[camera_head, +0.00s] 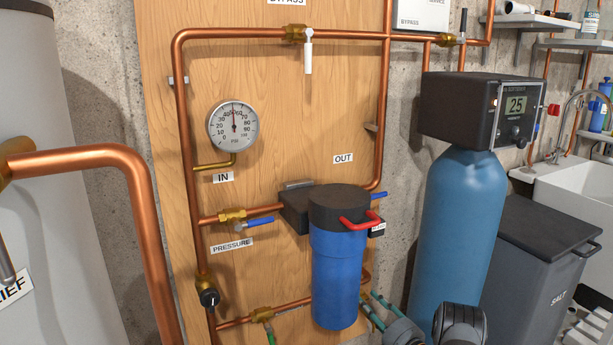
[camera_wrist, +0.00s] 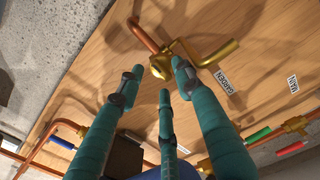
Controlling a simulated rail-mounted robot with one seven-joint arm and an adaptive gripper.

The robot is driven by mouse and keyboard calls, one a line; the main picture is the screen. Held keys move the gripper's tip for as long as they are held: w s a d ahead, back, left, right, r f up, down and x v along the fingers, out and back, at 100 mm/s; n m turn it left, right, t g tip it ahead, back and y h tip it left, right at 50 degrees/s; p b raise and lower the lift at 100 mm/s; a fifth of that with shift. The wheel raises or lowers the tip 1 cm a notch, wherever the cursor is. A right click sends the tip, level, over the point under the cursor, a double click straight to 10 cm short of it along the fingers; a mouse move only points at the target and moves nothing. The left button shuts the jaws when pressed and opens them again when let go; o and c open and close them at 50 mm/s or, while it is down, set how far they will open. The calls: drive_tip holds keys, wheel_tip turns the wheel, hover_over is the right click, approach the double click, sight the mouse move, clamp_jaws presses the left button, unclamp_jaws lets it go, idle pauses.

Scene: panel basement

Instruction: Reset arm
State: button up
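My gripper (camera_wrist: 157,72) shows teal fingers spread apart in the wrist view, with nothing held between them. A brass fitting (camera_wrist: 160,68) on a copper pipe appears between the fingertips; I cannot tell whether they touch it. In the head view, the teal fingers of my gripper (camera_head: 374,310) show at the bottom, just right of the blue filter housing (camera_head: 339,275). Their tips are partly hidden by the housing. Grey parts of my arm show at the bottom edge.
Copper pipes (camera_head: 183,120) run over the wooden panel (camera_head: 290,90), with a pressure gauge (camera_head: 233,126). The filter's red handle (camera_head: 360,220) sticks out. The blue softener tank (camera_head: 455,220) and grey salt bin (camera_head: 530,270) stand right. A thick copper pipe (camera_head: 145,220) is at left.

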drive_tip(key=shift+w+a, duration=0.25)
drive_tip(key=shift+w, duration=0.25)
drive_tip(key=shift+s, duration=0.1)
